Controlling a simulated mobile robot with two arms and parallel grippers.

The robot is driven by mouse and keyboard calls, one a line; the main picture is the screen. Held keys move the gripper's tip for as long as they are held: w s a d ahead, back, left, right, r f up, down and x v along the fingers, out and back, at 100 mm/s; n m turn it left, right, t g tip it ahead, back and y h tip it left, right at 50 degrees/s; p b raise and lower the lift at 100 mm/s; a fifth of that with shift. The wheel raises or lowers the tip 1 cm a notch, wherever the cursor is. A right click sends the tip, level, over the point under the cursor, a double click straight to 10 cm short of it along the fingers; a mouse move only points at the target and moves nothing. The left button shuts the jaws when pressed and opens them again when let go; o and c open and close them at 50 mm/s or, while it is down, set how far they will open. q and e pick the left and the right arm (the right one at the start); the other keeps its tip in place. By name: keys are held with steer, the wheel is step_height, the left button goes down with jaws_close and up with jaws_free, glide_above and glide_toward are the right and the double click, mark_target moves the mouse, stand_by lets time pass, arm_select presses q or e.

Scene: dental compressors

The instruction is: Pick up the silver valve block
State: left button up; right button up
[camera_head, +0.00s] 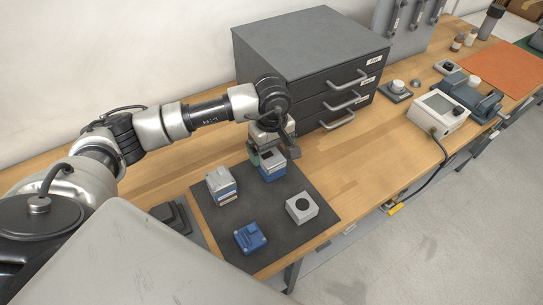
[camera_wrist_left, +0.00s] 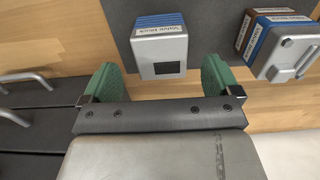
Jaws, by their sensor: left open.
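A silver block with a blue layer and a white label that seems to read "Valve Block" (camera_wrist_left: 160,52) lies ahead of my left gripper (camera_wrist_left: 160,78) in the left wrist view. Its grey face has a dark square. The green fingers are open, one on each side, with gaps between them and the block. In the head view my left gripper (camera_head: 272,153) is over this block (camera_head: 272,172) at the mat's back edge and hides its top. I cannot tell how far down the fingers reach. My right gripper is not in view.
The dark mat (camera_head: 262,208) also holds a silver-topped box (camera_head: 222,187), a blue block (camera_head: 250,238) and a silver block with a round black hole (camera_head: 302,207). A grey drawer cabinet (camera_head: 300,50) with protruding handles stands close behind the gripper.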

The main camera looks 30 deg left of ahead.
mark_target(271, 157)
arm_select(q)
steer(key=shift+f, duration=1.6)
steer(key=c, duration=1.1)
steer(key=shift+r, duration=0.1)
